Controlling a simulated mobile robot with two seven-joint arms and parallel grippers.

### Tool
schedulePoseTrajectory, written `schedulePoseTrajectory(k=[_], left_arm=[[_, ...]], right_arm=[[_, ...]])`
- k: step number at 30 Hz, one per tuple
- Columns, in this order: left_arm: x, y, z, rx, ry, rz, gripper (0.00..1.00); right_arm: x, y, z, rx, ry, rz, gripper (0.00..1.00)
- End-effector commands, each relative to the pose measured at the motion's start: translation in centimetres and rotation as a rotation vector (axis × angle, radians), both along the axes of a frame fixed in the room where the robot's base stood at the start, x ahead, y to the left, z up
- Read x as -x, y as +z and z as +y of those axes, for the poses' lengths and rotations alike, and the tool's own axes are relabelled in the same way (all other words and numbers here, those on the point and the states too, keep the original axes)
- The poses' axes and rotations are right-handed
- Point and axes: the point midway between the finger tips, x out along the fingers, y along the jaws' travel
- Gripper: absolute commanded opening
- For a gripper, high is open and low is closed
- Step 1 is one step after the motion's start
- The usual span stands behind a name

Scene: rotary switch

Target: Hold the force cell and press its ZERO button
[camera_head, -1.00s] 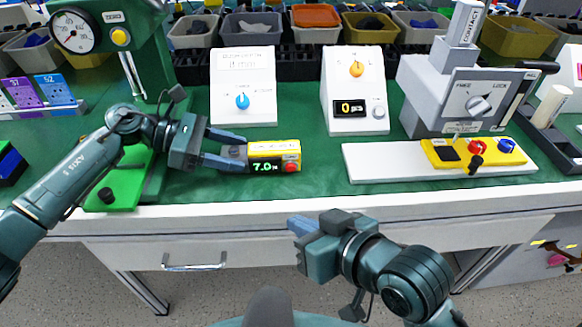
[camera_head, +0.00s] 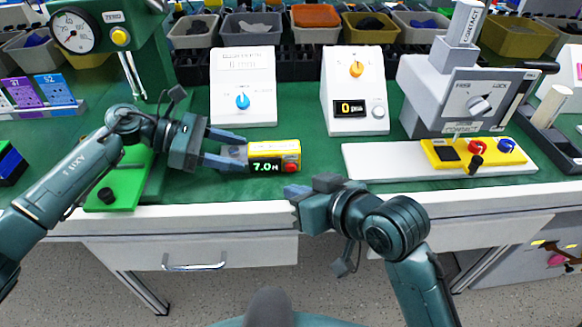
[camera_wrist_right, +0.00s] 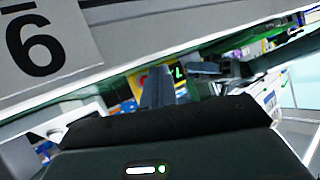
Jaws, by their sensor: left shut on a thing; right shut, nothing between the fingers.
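The force cell (camera_head: 273,150) is a small yellow block with a dark display reading 7.0 and a red button (camera_head: 290,168) at its right end. It lies low over the green mat, and I cannot tell if it touches it. My left gripper (camera_head: 226,148) is shut on its grey left end. My right gripper (camera_head: 290,191) is shut and empty, at the table's front edge just below the red button in the picture, apart from it. In the right wrist view the shut fingers (camera_wrist_right: 157,86) point toward a yellow patch with a green-lit display, partly hidden.
A white box with a blue knob (camera_head: 242,101) and one with an orange knob (camera_head: 356,69) stand behind. A white plate with a yellow switch block (camera_head: 470,152) is at right. A green press stands at left. Open mat lies right of the cell.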

Motion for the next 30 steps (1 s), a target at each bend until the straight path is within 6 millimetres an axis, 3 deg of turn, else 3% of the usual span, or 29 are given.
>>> schedulePoseTrajectory(k=[9,30], left_arm=[[0.0,0.0,0.0,-0.001,0.000,0.000,0.29],[0.0,0.0,0.0,0.000,0.000,0.000,0.29]], right_arm=[[-2.2,0.0,0.0,0.001,-0.001,-0.001,0.00],[-2.3,0.0,0.0,0.001,-0.001,-0.001,0.00]])
